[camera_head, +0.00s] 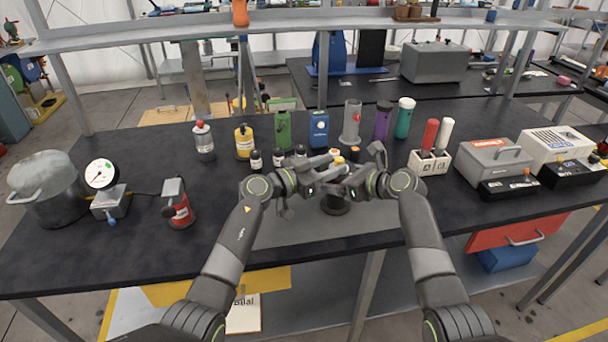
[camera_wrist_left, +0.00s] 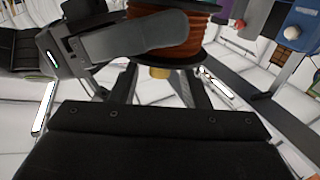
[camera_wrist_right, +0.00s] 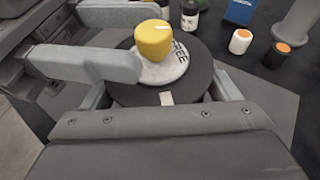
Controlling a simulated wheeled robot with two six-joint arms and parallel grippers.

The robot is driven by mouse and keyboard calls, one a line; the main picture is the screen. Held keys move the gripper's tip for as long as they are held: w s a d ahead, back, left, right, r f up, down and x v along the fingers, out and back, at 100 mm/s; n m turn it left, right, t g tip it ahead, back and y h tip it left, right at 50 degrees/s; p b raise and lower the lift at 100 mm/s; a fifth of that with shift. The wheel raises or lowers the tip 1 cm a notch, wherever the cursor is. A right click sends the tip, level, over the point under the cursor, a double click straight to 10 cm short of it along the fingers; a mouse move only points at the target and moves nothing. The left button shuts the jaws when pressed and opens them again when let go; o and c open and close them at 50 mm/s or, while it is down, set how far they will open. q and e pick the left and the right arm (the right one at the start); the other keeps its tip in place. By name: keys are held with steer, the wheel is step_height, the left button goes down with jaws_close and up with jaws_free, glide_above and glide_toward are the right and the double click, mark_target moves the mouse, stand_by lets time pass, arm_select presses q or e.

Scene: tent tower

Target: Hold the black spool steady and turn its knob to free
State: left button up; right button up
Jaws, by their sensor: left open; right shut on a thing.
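The black spool (camera_wrist_right: 172,88) stands on the bench with a black round top, seen in the right wrist view. Its yellow knob (camera_wrist_right: 153,42) sits on a white dial lettered "FREE"; a small white mark shows on the black rim. In the left wrist view the spool's copper-coloured winding (camera_wrist_left: 175,50) shows. My right gripper (camera_wrist_right: 165,100) is shut on the spool, one finger on either side. My left gripper (camera_wrist_left: 160,88) is open, its fingers on either side of the yellow knob; I cannot tell whether they touch it. In the head view the grippers hide most of the spool.
Small bottles with orange caps (camera_wrist_right: 275,55) stand close behind the spool. A row of taller items, including a blue box (camera_head: 318,130), stands farther back. A red device (camera_head: 181,212) and a metal pot (camera_head: 50,190) are at left.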

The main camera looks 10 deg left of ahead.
mark_target(340, 159)
arm_select(q)
steer(key=v, duration=0.9)
steer(key=w+d+n+g+h, duration=0.1)
steer(key=w+d+n, duration=0.1)
steer(key=n, duration=0.8)
steer(key=w+d+n+g+h, duration=0.1)
steer(key=w+d+n+g, duration=0.1)
steer(key=n, duration=0.9)
steer(key=w+d+n+g+h, duration=0.1)
steer(key=d+n, duration=0.4)
steer(key=n, duration=0.5)
steer(key=shift+w+d+r+g, duration=0.15)
steer(key=shift+w+g, duration=0.15)
steer(key=shift+w, duration=0.35)
steer(key=shift+w+d+r+g, duration=0.15)
steer(key=shift+w+g, duration=0.15)
steer(key=shift+w, duration=0.35)
steer(key=shift+c, duration=0.4)
